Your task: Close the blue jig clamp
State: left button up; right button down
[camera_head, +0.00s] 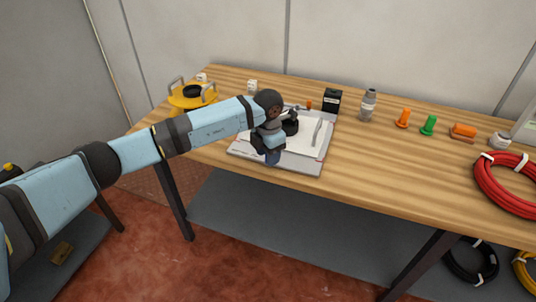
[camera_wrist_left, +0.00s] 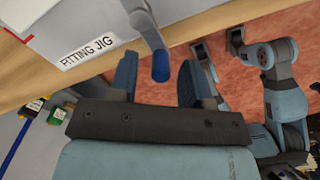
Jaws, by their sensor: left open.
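The fitting jig (camera_head: 287,166), a pale grey board with a white sheet on it, lies near the table's front edge. Its label (camera_wrist_left: 88,50) shows in the left wrist view. The clamp shows there as a grey metal lever (camera_wrist_left: 146,30) with a blue end grip (camera_wrist_left: 160,67). My left gripper (camera_wrist_left: 157,77) is open, with the blue end grip between its two fingers; I see gaps on both sides. In the head view my left gripper (camera_head: 268,142) is over the jig's front left part and hides much of the clamp.
On the wooden table (camera_head: 390,160) stand a yellow stand (camera_head: 193,99), a black box (camera_head: 332,100), a grey bottle (camera_head: 368,105), orange and green fittings (camera_head: 428,124) and a red hose coil (camera_head: 508,184).

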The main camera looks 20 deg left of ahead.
pick_arm(q)
notch_tip(320, 180, up, 13)
jog(key=shift+r+p, duration=0.15)
jog(key=shift+p, duration=0.15)
